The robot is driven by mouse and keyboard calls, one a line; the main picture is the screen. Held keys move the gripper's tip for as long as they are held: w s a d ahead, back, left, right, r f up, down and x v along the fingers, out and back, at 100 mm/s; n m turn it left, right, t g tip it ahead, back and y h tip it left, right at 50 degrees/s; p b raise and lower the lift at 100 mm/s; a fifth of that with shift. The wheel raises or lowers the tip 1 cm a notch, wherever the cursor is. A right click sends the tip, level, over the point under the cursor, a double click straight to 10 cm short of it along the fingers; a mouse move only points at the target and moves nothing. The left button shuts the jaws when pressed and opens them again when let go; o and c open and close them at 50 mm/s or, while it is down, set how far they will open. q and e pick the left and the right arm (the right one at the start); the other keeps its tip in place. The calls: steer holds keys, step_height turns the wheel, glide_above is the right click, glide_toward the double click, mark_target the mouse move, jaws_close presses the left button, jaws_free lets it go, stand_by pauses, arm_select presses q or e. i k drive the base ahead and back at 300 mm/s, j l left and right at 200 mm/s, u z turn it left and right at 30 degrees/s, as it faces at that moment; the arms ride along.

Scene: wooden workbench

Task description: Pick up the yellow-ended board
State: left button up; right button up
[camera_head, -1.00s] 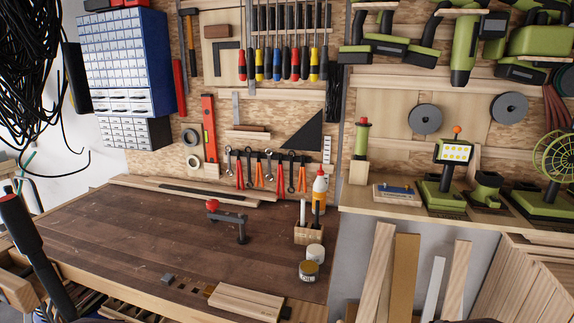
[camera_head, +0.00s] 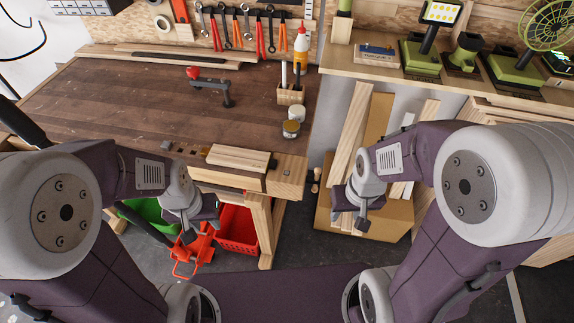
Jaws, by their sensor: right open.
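Several boards stand upright in a cardboard box (camera_head: 388,226) to the right of the workbench. They include a pale board (camera_head: 352,130), a browner board (camera_head: 378,125) and narrower ones partly hidden by my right arm. I cannot make out a yellow end on any of them. My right gripper (camera_head: 350,224) is in front of the box, open, with nothing visible in it. My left gripper (camera_head: 197,226) hangs in front of the workbench near the red trolley; its fingers are too small and angled to tell whether they are open.
The workbench (camera_head: 110,105) carries a clamp (camera_head: 222,92), a pen holder (camera_head: 291,95), jars (camera_head: 291,128) and a wooden block (camera_head: 238,158). A shelf (camera_head: 410,75) with green tools is at right.

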mark_target(257, 160)
steer(key=j, duration=0.45)
steer(key=k+j+z, duration=0.1)
steer(key=j, duration=0.35)
steer(key=k+j, duration=0.15)
steer(key=j, duration=0.3)
steer(key=i+j, duration=0.15)
steer(key=j, duration=0.2)
steer(key=i+j+z, duration=0.1)
steer(key=j, duration=0.2)
steer(key=i+j, duration=0.15)
steer(key=j, duration=0.2)
steer(key=i+j+z, duration=0.1)
steer(key=j, duration=0.25)
steer(key=i+j, duration=0.1)
steer(key=j, duration=0.25)
